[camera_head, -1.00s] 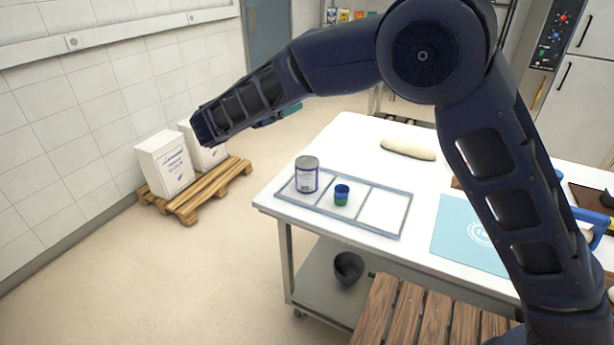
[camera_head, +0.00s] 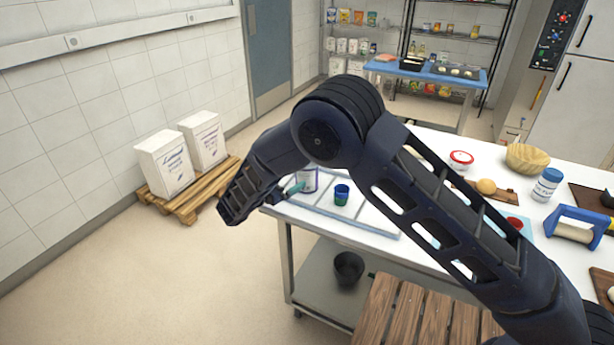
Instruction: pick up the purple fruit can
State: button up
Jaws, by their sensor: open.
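The purple fruit can (camera_head: 309,182), a pale can with a purple label, stands upright in the left compartment of a divided tray (camera_head: 371,226) on the white table. My arm hides its top and part of its left side. My gripper (camera_head: 292,189) is at the can's left side, mostly hidden behind my forearm. One teal finger shows, pointing right towards the can. The jaws are open; whether the finger touches the can I cannot tell. A small blue and green cup (camera_head: 342,195) stands in the tray's middle compartment.
A white tub with red rim (camera_head: 461,160), a wooden bowl (camera_head: 527,158), a blue-lidded jar (camera_head: 547,185) and a blue-handled tool (camera_head: 580,222) stand on the table's right.

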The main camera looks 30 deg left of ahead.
aim_at(307, 175)
jog(key=x, duration=0.9)
jog(key=shift+w+d+r, duration=0.2)
jog(key=shift+w+d, duration=0.1)
jog(key=c, duration=1.5)
